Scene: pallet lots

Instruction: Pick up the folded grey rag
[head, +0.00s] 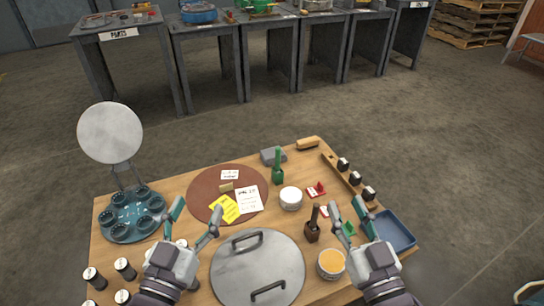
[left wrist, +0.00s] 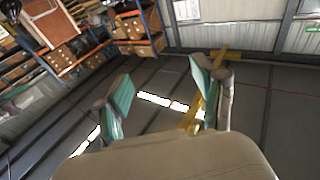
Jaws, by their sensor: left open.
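My right gripper (head: 350,215) is open above the table's right side, apart from the rag.
A brown round mat (head: 202,185) holds papers. A large metal lid (head: 258,270) lies at the front. A white tub (head: 291,198), a brown-handled brush (head: 312,226) and an orange-topped jar (head: 331,264) stand nearby. A wooden block (head: 308,143) lies right of the rag. A blue tray (head: 394,232) is at right.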

